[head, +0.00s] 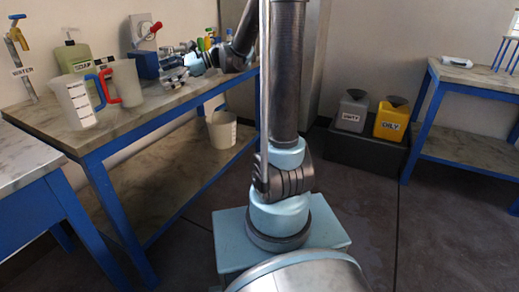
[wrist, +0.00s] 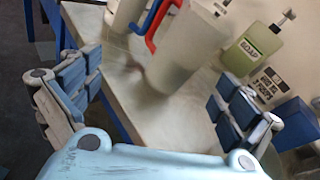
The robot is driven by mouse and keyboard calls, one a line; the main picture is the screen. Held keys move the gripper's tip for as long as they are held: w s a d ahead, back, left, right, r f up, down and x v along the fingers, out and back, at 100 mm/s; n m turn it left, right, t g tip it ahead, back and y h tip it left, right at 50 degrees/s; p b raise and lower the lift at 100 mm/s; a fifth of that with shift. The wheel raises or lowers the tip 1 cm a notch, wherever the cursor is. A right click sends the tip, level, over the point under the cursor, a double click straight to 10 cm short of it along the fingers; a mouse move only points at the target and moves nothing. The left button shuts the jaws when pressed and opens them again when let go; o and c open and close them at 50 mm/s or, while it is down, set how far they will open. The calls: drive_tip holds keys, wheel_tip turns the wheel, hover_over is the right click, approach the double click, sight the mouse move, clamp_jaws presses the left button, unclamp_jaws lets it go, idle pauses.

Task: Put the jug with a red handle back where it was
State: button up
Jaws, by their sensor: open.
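The jug with a red handle (head: 127,84) is a translucent pale jug standing upright on the bench, its red handle facing left. In the wrist view the jug (wrist: 186,48) stands ahead, between the directions of my two fingers and beyond their tips. A similar jug with a blue handle (head: 76,102) and black marks stands just left of it, the two handles close together. My gripper (head: 174,72) is over the bench to the right of the red-handled jug, apart from it. In the wrist view my gripper (wrist: 158,98) is open wide with nothing between the fingers.
A green soap bottle (head: 73,58) and a blue box (head: 146,66) are behind the jugs. A water tap (head: 20,50) is at the bench's left. A marked bucket (head: 221,129) is on the lower shelf. The bench front (head: 95,140) is clear.

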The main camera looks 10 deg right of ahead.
drive_tip(key=s+d+f+n+t+h, duration=0.1)
drive_tip(key=s+d+f+n+h, duration=0.4)
drive_tip(key=s+d+f, duration=0.2)
drive_tip(key=s+d+f+n+t+h, duration=0.1)
drive_tip(key=s+d+f+n+h, duration=0.3)
drive_tip(key=s+d+f, duration=0.3)
drive_tip(key=s+d+f+n+h, duration=0.5)
drive_tip(key=s+d, duration=0.8)
drive_tip(key=d, duration=0.4)
wheel_tip(320, 180, down, 3)
drive_tip(key=shift+r+n+t+h, duration=0.2)
drive_tip(key=shift+n+t+h, duration=0.15)
drive_tip(key=shift+h, duration=0.35)
